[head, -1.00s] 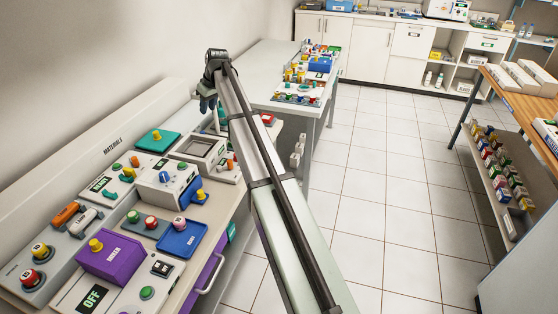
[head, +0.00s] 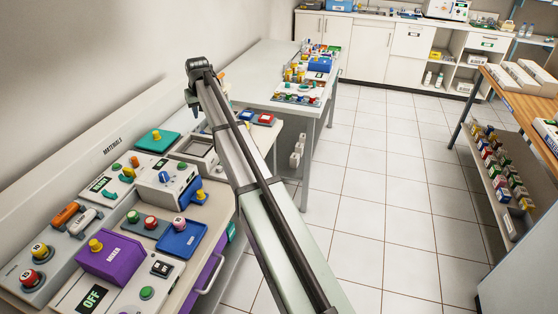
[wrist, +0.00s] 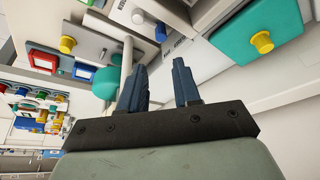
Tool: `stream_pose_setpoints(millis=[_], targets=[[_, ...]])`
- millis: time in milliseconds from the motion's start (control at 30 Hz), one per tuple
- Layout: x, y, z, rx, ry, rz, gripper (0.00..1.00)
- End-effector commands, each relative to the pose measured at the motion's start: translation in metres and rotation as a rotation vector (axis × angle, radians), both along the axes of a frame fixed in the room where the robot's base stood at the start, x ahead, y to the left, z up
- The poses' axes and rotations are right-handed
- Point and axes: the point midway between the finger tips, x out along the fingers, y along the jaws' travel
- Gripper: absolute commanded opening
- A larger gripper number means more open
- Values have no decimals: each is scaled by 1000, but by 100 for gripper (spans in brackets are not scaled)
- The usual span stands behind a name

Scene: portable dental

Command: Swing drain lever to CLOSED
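My gripper (wrist: 158,70) is open, with its two dark blue fingers apart and nothing clearly held between them. In the head view my gripper (head: 193,108) hangs over the far end of the left bench, near the wall. In the wrist view a pale upright bar (wrist: 127,62), which looks like a lever, stands close to the left finger. A teal rounded part (wrist: 107,82) is beside its lower end. No drain label is readable, so I cannot confirm that this is the drain lever. My arm hides part of this area in the head view.
A teal lidded block with a yellow knob (head: 157,136) and an open grey box (head: 198,148) stand nearby. The teal block also shows in the wrist view (wrist: 230,42). Red and blue blocks (head: 264,119) lie past my arm. The tiled floor (head: 370,190) is clear.

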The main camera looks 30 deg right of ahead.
Motion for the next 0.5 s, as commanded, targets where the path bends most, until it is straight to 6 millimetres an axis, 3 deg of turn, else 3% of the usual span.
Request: stream_pose_setpoints(millis=[500], targets=[[33,1,-78,1,1,1,32]])
